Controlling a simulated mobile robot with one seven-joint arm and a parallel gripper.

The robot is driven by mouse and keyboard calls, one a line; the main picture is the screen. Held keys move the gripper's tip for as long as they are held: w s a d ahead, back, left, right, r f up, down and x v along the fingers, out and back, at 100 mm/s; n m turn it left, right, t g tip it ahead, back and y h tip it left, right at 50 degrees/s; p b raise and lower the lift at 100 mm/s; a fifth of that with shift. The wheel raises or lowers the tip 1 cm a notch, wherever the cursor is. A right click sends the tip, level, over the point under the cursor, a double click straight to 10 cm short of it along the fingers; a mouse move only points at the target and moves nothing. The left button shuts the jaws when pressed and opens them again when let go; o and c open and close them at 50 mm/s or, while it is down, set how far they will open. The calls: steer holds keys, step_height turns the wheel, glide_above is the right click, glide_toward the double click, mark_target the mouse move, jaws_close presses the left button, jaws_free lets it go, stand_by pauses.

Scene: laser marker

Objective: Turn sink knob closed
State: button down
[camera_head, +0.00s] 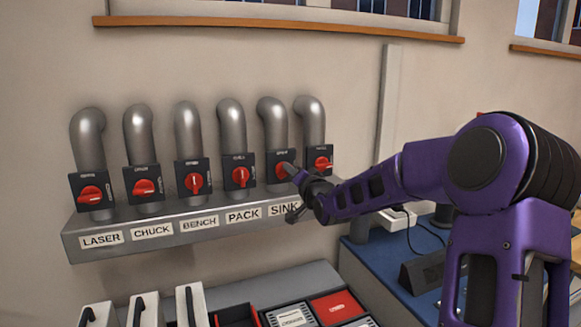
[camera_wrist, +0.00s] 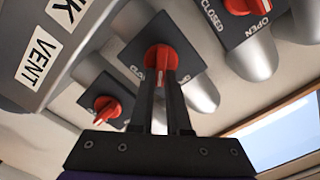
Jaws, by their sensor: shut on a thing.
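The sink knob (camera_head: 281,170) is a red rotary handle on a dark square plate, on the pipe above the SINK label (camera_head: 284,209). My gripper (camera_head: 294,174) reaches it from the right. In the wrist view the same red knob (camera_wrist: 160,56) sits at the tips of my two dark fingers (camera_wrist: 161,80), which are shut on it, one on each side. A pale mark on the knob shows between the fingers. The fingers cover part of the knob and its plate, so its exact open or closed position cannot be read.
Red knobs for laser (camera_head: 91,195), chuck (camera_head: 145,187), bench (camera_head: 194,182) and pack (camera_head: 240,176) line the grey shelf to the left. The vent knob (camera_head: 322,163) is close on the right. Trays and binders stand below; a blue bench (camera_head: 375,262) is lower right.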

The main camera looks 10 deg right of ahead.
steer(key=shift+d+f+m+p, duration=0.15)
steer(key=shift+m+p, duration=0.45)
steer(key=shift+m, duration=1.5)
steer(key=shift+d+f+m+p, duration=0.1)
steer(key=shift+f+m+p, duration=0.35)
steer(key=shift+m, duration=1.65)
steer(key=shift+a+r, duration=0.1)
steer(key=shift+r, duration=0.1)
steer(key=c, duration=0.9)
jaws_free()
steer(key=shift+s, duration=0.1)
steer(key=shift+s+d+p, duration=0.45)
steer(key=shift+s+d, duration=0.1)
steer(key=shift+s, duration=2.25)
steer(key=shift+s+d+p, duration=0.45)
steer(key=shift+s+d, duration=0.15)
steer(key=shift+s, duration=2.25)
steer(key=shift+s+d+p, duration=0.45)
steer(key=shift+s+d, duration=0.1)
steer(key=shift+s, duration=2.25)
